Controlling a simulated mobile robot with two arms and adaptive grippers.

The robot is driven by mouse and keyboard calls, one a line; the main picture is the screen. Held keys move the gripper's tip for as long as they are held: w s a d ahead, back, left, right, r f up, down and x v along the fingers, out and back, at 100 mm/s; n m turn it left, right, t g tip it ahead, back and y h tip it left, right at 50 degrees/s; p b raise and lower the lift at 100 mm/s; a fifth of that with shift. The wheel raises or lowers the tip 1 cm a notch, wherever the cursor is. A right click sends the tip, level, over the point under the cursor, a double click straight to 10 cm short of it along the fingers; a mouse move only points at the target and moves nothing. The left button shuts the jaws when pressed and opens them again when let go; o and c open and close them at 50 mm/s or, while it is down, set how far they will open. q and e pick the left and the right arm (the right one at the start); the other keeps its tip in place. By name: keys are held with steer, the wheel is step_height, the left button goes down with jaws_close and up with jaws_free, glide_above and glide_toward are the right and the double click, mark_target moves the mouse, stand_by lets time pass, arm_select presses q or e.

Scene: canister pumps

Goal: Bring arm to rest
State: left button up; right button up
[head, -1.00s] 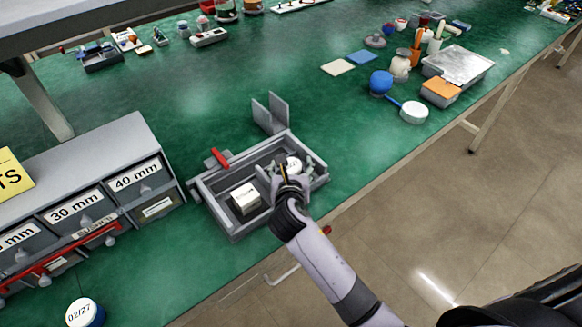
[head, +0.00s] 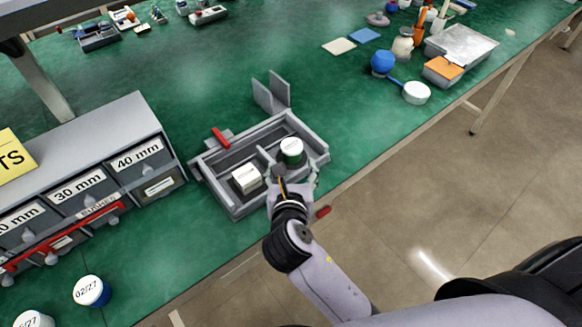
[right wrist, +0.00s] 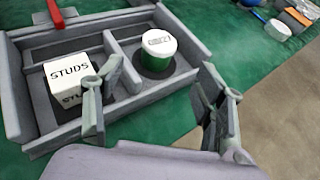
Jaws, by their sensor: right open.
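My right gripper (head: 293,180) is open and empty at the near edge of a grey divided tray (head: 231,207) on the green bench. In the right wrist view its two fingers (right wrist: 158,112) stand wide apart in front of the tray (right wrist: 60,142). A green canister with a white lid (head: 291,152) stands upright in the tray's right compartment. It also shows in the right wrist view (right wrist: 156,58). A white box marked STUDS (right wrist: 75,76) sits in the compartment to its left; it also shows in the head view (head: 246,179). My left gripper is not in view.
A grey drawer cabinet (head: 95,140) with mm labels stands left of the tray. White-lidded canisters (head: 92,292) stand in front of it. A grey bookend-like holder (head: 271,93) is behind the tray. Jars and a metal tray (head: 462,50) are at the back right.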

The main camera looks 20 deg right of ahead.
stand_by(0.3)
steer(key=s+d+f+m+g, duration=0.1)
steer(key=m, duration=0.2)
steer(key=s+d+f+m+g, duration=0.1)
steer(key=s+f+m, duration=0.1)
steer(key=m, duration=0.1)
steer(key=s+d+f+m+g, duration=0.1)
steer(key=s+d+f+m, duration=0.1)
steer(key=m, duration=0.1)
steer(key=shift+s+f+y, duration=0.1)
steer(key=shift+f+y, duration=0.15)
steer(key=shift+y, duration=0.15)
steer(key=s+d+f+m+g+y, duration=0.2)
steer(key=s+m+g, duration=0.1)
steer(key=s+m, duration=0.55)
steer(key=s+d+f+m+g+y, duration=0.1)
steer(key=s+f+m+g+y, duration=0.15)
steer(key=s+m, duration=0.65)
step_height(320, 180, down, 28)
steer(key=m+g, duration=0.2)
steer(key=m, duration=0.2)
steer(key=s+d+f+g, duration=0.1)
steer(key=s+d+f, duration=0.2)
steer(key=s+f, duration=1.1)
steer(key=shift+s+f+n+h, duration=0.35)
steer(key=shift+s+h, duration=0.1)
steer(key=shift+s, duration=0.6)
